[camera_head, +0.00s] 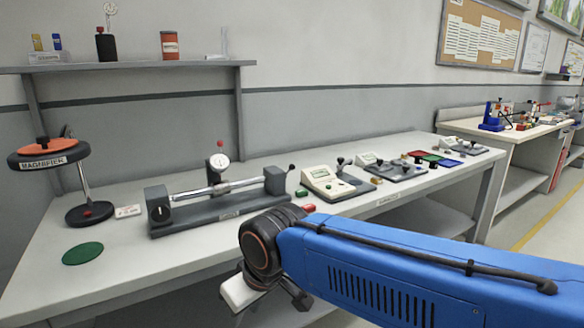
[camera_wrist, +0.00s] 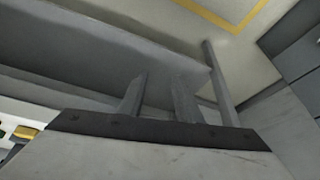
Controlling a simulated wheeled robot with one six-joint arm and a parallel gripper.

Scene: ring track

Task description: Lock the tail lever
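A dark bench device (camera_head: 215,215) stands on the near workbench, with a bright shaft (camera_head: 215,188) lying between its two end blocks. A small lever with a dark round knob (camera_head: 291,167) rises at the right end block (camera_head: 275,179); I take it as the tail lever. Whether it is locked cannot be told. A dial gauge (camera_head: 219,161) stands above the shaft. My gripper (camera_head: 268,300) is low at the bench's front side, below the device and apart from the lever. Its fingers are unclear in the head view. The wrist view does not show the lever.
A magnifier (camera_head: 50,161) and a green disc (camera_head: 83,253) are left of the device. A small green block (camera_head: 301,193) and a pale instrument (camera_head: 325,182) are to its right. The wrist view shows grey bars and a yellow floor line (camera_wrist: 225,22).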

